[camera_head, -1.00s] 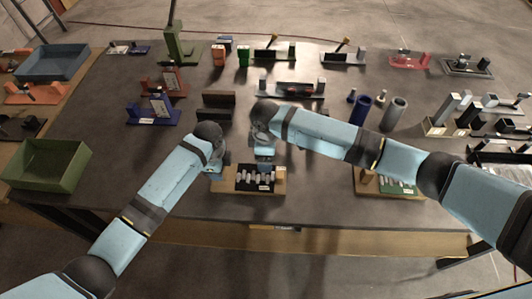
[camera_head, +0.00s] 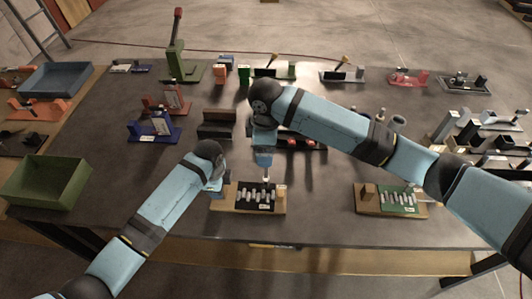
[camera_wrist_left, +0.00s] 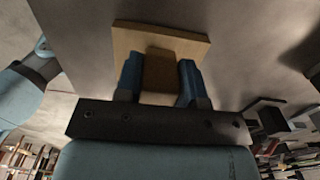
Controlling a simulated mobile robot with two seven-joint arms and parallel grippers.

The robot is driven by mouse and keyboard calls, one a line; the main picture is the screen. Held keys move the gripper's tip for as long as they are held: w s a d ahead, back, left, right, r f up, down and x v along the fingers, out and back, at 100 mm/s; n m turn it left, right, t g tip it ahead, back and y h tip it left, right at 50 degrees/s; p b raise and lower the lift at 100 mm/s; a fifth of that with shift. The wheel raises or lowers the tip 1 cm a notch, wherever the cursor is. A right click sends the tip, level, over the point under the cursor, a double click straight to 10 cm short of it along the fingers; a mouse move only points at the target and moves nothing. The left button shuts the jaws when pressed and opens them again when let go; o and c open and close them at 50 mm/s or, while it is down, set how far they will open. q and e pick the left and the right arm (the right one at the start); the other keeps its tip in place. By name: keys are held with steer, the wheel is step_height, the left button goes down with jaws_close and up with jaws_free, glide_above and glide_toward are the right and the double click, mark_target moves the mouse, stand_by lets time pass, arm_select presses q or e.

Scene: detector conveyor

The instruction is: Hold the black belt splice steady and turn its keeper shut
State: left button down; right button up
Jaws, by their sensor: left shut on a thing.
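The black belt splice (camera_head: 255,197) lies on a small wooden board (camera_head: 243,212) near the table's front edge, with a row of pale metal pieces across it. My left gripper (camera_wrist_left: 158,78) is shut on the wooden block (camera_wrist_left: 159,72) at the board's left end, one blue finger on each side. In the head view my left gripper (camera_head: 216,188) is partly hidden by its own wrist. My right gripper (camera_head: 265,172) points down over the far right part of the black splice. Its fingertips are too small to read, and I cannot make out the keeper clearly.
A similar board with a green splice (camera_head: 397,199) lies to the right. A dark fixture with red parts (camera_head: 302,142) stands behind my right gripper. A green bin (camera_head: 45,185) is at the left. Bare table lies between the two boards.

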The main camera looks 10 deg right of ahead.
stand_by(0.3)
arm_select(q)
steer(key=c, duration=0.6)
jaws_free()
steer(key=shift+c, duration=0.2)
